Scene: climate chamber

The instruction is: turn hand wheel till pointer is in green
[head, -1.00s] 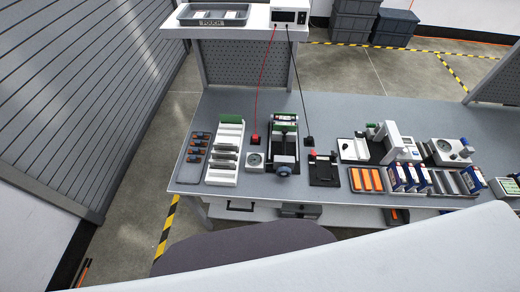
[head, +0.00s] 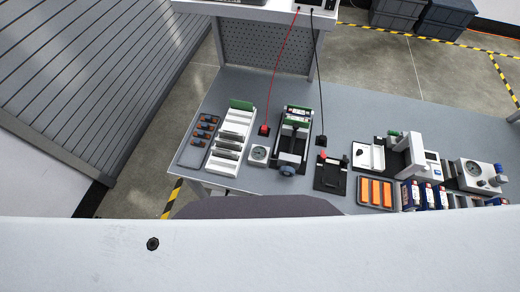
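A small device with a round blue-grey knob (head: 287,170) at its front stands on the bench; it may be the hand wheel. A small square gauge (head: 259,153) with a round white dial sits just left of it. The dials are too small to tell a pointer or a green zone. Neither of my grippers is in view.
The grey bench (head: 350,105) has free room toward its back. A white slotted rack (head: 233,138), a tray of small orange-tipped parts (head: 199,140), a black fixture (head: 330,174) and an orange-strip tray (head: 376,192) stand along its front. Red and black leads run down to the bench.

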